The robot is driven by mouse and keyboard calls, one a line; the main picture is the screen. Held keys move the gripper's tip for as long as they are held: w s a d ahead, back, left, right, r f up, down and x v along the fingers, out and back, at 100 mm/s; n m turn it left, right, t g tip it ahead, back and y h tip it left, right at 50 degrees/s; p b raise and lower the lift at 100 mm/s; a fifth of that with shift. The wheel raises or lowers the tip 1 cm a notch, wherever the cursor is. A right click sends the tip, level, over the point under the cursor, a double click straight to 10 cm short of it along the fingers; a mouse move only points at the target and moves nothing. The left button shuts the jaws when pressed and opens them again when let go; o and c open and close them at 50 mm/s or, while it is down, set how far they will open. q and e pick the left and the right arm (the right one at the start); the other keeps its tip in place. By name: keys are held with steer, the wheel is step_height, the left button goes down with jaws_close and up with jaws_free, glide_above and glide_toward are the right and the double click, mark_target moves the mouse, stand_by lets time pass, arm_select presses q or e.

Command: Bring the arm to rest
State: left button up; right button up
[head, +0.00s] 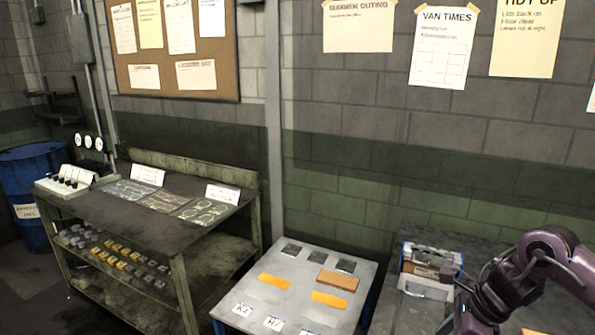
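My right arm (530,265), dark purple, comes in from the right edge and bends down to the bottom edge. Its lower end runs out of the picture, so I cannot see the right gripper's fingers or whether they hold anything. My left arm and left gripper are not in the picture.
A pale-topped table (262,262) holds dark squares, orange blocks and lettered cards. Right of it, a box-like device (430,262) stands on a dark bench (400,312), close to my arm. A workbench (130,225) with switches stands left, beside a blue drum (30,180).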

steer(key=w+a+f+m+t+y, duration=0.1)
steer(key=w+a+f+m+y, duration=0.2)
steer(key=f+m, duration=0.35)
steer(key=w+a+f+m+t, duration=0.1)
steer(key=w+a+f+m, duration=0.4)
steer(key=f, duration=0.3)
step_height(320, 180, down, 11)
steer(key=s+a+m+t, duration=0.1)
steer(key=s+m+t, duration=0.1)
steer(key=m, duration=0.8)
steer(key=s+d+f+m+g+h, duration=0.1)
steer(key=s+f+m+h, duration=0.1)
steer(key=s+f+m, duration=0.75)
steer(key=s+d+f+m+h, duration=0.2)
steer(key=s+f+m, duration=0.4)
steer(key=s+f, duration=0.7)
steer(key=s+f+m+g+h, duration=0.1)
steer(key=s+f+m, duration=0.2)
steer(key=s, duration=0.5)
steer(key=s+f+m+g+h, duration=0.1)
steer(key=s+f+m, duration=0.2)
steer(key=s, duration=0.5)
steer(key=s+f+m+g+h+b, duration=0.1)
steer(key=s+f+m+g, duration=0.1)
steer(key=s, duration=0.6)
step_height(320, 180, down, 3)
steer(key=shift+s+r+m, duration=0.2)
steer(key=shift+s+m, duration=0.05)
steer(key=shift+m, duration=0.45)
steer(key=shift+d, duration=0.1)
